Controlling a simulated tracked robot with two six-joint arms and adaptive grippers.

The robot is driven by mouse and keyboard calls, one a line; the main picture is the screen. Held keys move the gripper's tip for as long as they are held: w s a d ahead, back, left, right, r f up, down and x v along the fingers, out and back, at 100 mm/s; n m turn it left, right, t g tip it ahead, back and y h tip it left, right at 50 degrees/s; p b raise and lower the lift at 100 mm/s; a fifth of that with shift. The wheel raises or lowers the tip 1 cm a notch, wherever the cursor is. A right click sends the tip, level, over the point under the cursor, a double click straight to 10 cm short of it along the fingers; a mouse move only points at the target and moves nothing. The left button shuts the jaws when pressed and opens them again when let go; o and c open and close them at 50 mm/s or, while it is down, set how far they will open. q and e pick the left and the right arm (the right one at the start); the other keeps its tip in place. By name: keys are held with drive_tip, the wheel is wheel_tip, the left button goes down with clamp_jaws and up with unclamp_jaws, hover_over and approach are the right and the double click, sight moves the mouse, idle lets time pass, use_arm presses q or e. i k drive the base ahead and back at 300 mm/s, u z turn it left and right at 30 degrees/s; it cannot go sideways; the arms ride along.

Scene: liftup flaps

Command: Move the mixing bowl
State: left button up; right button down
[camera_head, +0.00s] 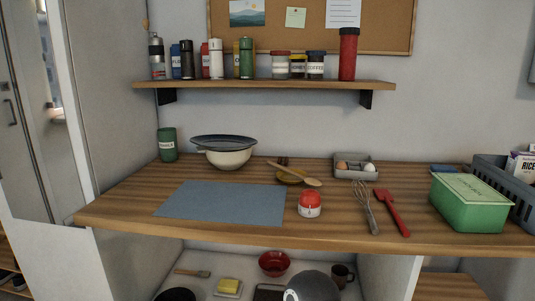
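A cream mixing bowl (228,159) stands upright on the wooden counter (130,215), toward the back left. A wide, dark blue-grey disc, like a plate or lid (224,143), rests on top of the bowl and covers its opening, so the inside is hidden. Neither of my grippers is in view.
A blue mat (222,203) lies in front of the bowl, with a red-lidded jar (310,205) right of it. A green canister (167,144) stands left. A wooden spoon (304,180) lies right. A shelf (265,84) with several containers hangs above. A green box (469,205) stands far right.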

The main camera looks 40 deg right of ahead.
sight(226, 160)
drive_tip(key=z, duration=0.8)
drive_tip(key=i, duration=0.5)
drive_tip(key=u, duration=0.4)
